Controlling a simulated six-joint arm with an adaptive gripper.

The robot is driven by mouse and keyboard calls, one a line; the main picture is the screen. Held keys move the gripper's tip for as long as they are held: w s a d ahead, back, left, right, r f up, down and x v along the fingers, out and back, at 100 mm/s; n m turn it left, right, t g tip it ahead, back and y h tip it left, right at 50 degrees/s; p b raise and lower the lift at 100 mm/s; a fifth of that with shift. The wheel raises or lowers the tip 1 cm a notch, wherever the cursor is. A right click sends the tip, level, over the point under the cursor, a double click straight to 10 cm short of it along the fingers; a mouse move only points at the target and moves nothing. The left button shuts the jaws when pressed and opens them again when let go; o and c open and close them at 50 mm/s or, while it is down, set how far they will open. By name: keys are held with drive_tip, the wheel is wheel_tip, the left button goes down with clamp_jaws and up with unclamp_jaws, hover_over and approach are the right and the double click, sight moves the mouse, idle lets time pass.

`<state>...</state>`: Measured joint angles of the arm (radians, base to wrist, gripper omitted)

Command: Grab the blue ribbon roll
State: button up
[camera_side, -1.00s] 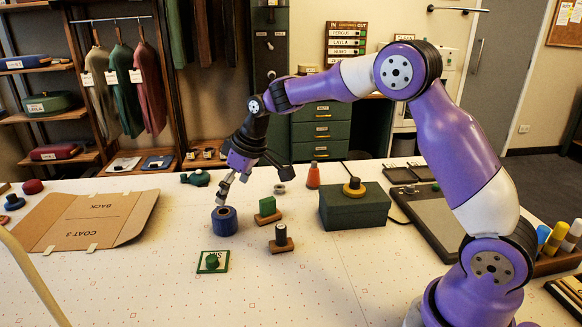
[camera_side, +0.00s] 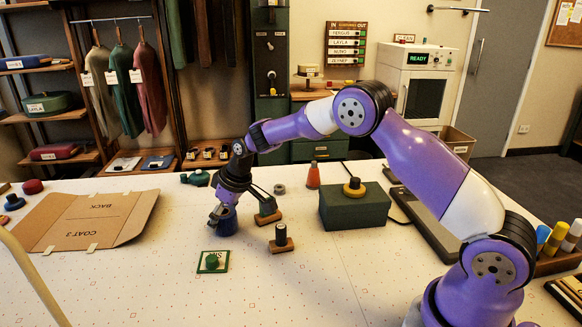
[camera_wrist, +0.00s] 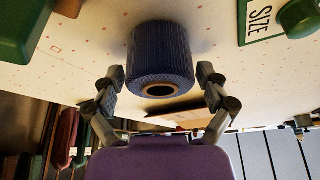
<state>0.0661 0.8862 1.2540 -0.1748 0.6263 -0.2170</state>
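The blue ribbon roll (camera_side: 227,226) stands upright on the white table, partly hidden by my gripper in the side view. In the wrist view the dark blue roll (camera_wrist: 161,55) shows its ribbed side and the round hole in its end. My gripper (camera_side: 222,212) is low at the roll, fingers pointing down. In the wrist view my gripper (camera_wrist: 160,78) is open, with one finger on each side of the roll's near end. Small gaps seem to show between fingers and roll; contact is not clear.
A green block on a wooden base (camera_side: 267,212) stands close right of the roll. A dark-knobbed wooden stamp (camera_side: 281,241) and a green SIZE plate (camera_side: 213,262) lie nearer the front. A cardboard sheet (camera_side: 90,220) is left; a dark green box (camera_side: 354,207) is right.

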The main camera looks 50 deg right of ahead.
drive_tip(key=c, duration=0.4)
drive_tip(key=shift+c, duration=0.2)
drive_tip(key=shift+s, duration=0.1)
